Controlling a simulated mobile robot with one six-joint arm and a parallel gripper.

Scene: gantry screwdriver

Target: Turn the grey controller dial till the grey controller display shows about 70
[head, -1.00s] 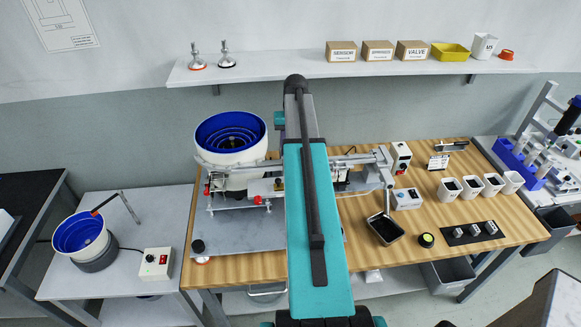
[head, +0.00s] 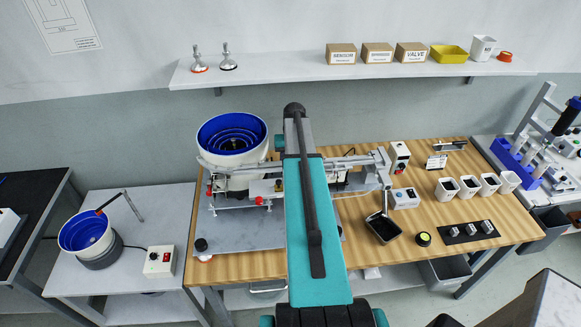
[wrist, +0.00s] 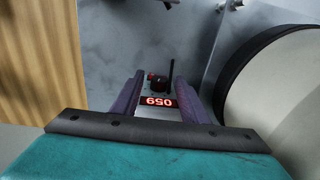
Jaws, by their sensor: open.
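The grey controller (wrist: 150,96) shows in the wrist view between the two purple fingers of my gripper (wrist: 161,80). Its dark dial (wrist: 157,83) is beyond the display and lies between the fingertips. The fingers are open, with gaps on both sides; I cannot tell how far they are from the dial. The red-lit display (wrist: 159,101) appears upside down. Its digits seem to read 650 turned upright, perhaps 65.0, but no decimal point is clear. In the head view my arm hides the gripper and this controller.
A large blue-lined bowl feeder (head: 232,135) stands on the wooden table (head: 455,205); a large rounded body (wrist: 280,90) is close right in the wrist view. Another controller (head: 159,262) stands on the left table. A black tray (head: 383,227) is right of my arm.

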